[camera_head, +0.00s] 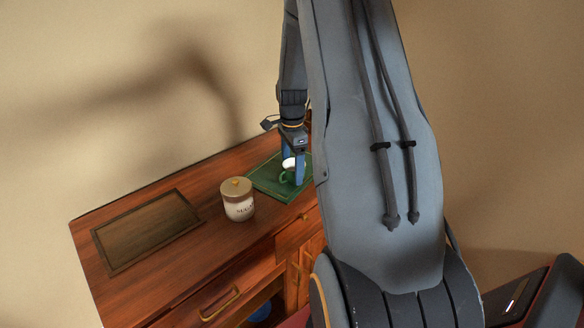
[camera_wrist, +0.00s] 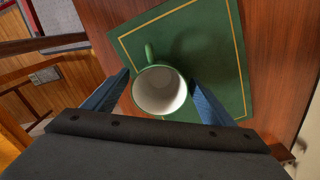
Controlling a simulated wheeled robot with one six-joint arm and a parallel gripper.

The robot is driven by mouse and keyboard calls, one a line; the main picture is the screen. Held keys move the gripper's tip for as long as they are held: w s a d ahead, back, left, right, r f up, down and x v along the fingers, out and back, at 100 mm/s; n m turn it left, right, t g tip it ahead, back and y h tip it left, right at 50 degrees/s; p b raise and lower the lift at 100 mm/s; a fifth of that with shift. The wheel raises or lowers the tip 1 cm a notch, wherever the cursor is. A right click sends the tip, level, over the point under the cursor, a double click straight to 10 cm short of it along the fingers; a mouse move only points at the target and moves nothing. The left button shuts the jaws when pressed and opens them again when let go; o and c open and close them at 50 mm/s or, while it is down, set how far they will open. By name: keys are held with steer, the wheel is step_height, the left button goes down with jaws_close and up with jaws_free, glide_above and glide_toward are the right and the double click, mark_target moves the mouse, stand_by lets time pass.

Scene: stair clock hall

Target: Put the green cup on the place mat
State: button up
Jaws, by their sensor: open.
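The green cup (camera_wrist: 159,91) has a white inside and a green handle. It stands upright on the green place mat (camera_wrist: 228,50), which has a thin yellow border line, near the edge of the wooden cabinet top. In the head view the cup (camera_head: 288,175) is partly hidden by my gripper, and the mat (camera_head: 262,180) is partly hidden by my arm. My gripper (camera_wrist: 160,88) is open, with one blue finger on each side of the cup. It also shows in the head view (camera_head: 293,178). I cannot tell whether the fingers touch the cup.
A white jar with a gold lid (camera_head: 238,201) stands left of the mat on the cabinet top (camera_head: 190,262). A dark framed board (camera_head: 147,230) lies further left. The wall (camera_head: 120,80) rises behind. The wood between board and jar is clear.

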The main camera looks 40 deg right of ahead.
step_height(320, 180, up, 12)
steer(key=b, duration=0.3)
steer(key=s+a+f+n, duration=0.2)
steer(key=s+a+n, duration=0.7)
steer(key=a, duration=0.4)
steer(key=s+a+f+n, duration=0.3)
steer(key=s+a+n, duration=0.7)
steer(key=a+n, duration=0.2)
steer(key=a, duration=0.2)
steer(key=shift+a+f+t, duration=0.3)
steer(key=shift+c, duration=0.4)
